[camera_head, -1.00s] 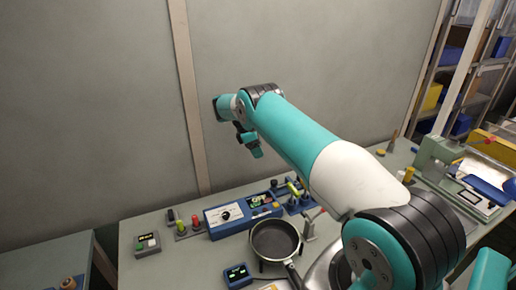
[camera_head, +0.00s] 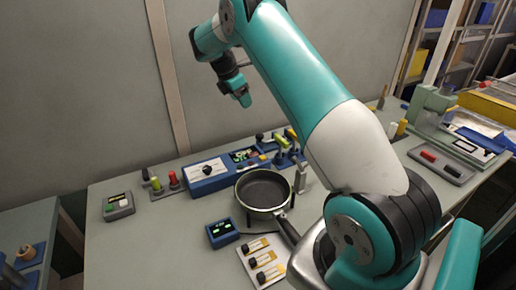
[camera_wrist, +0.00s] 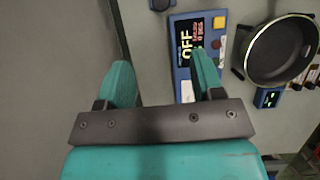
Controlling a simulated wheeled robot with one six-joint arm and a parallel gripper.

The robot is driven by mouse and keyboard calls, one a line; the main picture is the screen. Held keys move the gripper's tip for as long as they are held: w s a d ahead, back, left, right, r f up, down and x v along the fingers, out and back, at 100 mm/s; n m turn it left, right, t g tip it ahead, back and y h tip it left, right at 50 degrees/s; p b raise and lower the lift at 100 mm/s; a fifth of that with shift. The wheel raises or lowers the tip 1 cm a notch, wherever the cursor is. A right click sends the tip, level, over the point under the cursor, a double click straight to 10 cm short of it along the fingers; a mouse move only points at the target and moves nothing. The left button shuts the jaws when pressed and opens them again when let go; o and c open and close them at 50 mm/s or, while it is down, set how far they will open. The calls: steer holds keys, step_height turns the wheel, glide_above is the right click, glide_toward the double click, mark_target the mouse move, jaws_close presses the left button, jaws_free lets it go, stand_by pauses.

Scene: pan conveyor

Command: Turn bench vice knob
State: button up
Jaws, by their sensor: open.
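My gripper (camera_head: 240,93) hangs in the air above the back of the bench in the head view. In the wrist view its two teal fingers (camera_wrist: 163,72) are apart with nothing between them. A blue fixture (camera_head: 286,157) with yellow-green parts stands at the back of the bench, right of the blue control box (camera_head: 208,182). I cannot tell whether this fixture is the bench vice, and no vice knob is clearly visible. The wrist view looks down on the control box (camera_wrist: 177,72), whose display reads OFF, beside the right finger.
A dark frying pan (camera_head: 262,189) stands on the bench (camera_head: 140,250); it also shows in the wrist view (camera_wrist: 282,52). A small blue display box (camera_head: 222,233) and a switch panel (camera_head: 262,262) lie before it. A green press (camera_head: 432,107) stands right. The front left is clear.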

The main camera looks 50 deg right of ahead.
steer(key=p, duration=0.2)
glide_toward(260, 135)
steer(key=x, duration=0.8)
steer(key=shift+f, duration=0.4)
steer(key=c, duration=0.9)
